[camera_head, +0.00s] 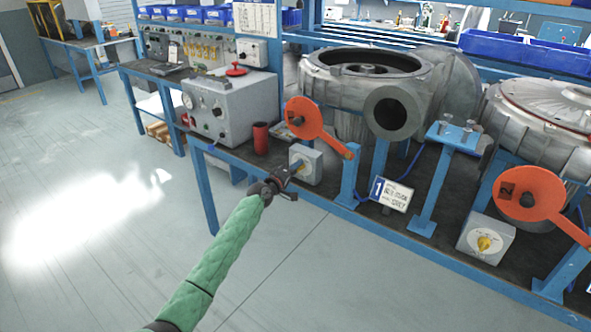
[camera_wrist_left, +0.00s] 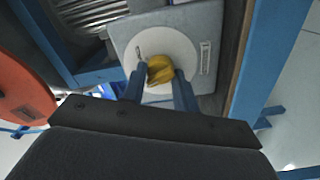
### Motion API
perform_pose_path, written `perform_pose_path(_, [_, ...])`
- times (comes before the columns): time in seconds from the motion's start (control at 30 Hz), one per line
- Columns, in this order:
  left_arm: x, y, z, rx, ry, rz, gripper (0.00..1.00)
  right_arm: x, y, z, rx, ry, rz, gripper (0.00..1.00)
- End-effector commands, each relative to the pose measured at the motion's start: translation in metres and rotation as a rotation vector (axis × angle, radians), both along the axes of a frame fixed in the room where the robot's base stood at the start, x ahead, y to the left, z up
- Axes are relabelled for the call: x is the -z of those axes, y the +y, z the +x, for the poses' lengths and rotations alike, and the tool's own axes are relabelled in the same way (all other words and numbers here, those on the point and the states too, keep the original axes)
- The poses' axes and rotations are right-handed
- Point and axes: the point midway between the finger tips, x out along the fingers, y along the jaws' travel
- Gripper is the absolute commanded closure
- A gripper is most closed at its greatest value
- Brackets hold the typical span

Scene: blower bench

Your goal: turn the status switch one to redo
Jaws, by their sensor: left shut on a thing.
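The status switch one is a light grey box (camera_head: 309,165) on the bench's front edge, beside the blue and white sign "1" (camera_head: 391,194). In the left wrist view its white round dial (camera_wrist_left: 181,50) and yellow knob (camera_wrist_left: 160,70) face the camera. My left gripper (camera_head: 290,173) reaches the box's front face. In the left wrist view its two blue fingers (camera_wrist_left: 159,88) are shut on the yellow knob, one on each side. The gripper hides most of the knob in the head view. The dial's lettering is too small to read. My right gripper is not in view.
A second switch box (camera_head: 486,238) with a yellow knob stands farther right. Orange discs on levers (camera_head: 318,126) (camera_head: 528,193) stand near both boxes. A red cylinder (camera_head: 261,138) and a grey control box (camera_head: 231,104) are to the left. Open floor lies in front of the bench.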

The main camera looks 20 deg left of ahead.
Motion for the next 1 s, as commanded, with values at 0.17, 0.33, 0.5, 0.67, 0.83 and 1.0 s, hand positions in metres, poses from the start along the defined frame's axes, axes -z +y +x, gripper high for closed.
perform_pose_path(0.17, [-0.002, 0.002, 0.001, -0.002, 0.05, -0.145, 0.93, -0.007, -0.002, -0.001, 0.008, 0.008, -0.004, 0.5])
perform_pose_path(0.33, [-0.001, 0.002, 0.001, -0.003, 0.09, -0.255, 0.93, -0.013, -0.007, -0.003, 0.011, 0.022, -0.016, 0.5])
perform_pose_path(0.5, [0.0, 0.002, 0.0, -0.003, 0.121, -0.335, 0.93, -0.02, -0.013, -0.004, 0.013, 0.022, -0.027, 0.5])
perform_pose_path(0.67, [0.0, 0.002, 0.0, -0.003, 0.136, -0.381, 0.93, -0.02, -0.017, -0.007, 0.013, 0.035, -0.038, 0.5])
perform_pose_path(0.83, [0.0, 0.002, 0.001, -0.003, 0.143, -0.401, 0.93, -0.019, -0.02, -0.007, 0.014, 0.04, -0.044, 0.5])
perform_pose_path(1.0, [0.001, 0.002, 0.001, -0.003, 0.145, -0.405, 0.93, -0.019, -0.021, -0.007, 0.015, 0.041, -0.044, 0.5])
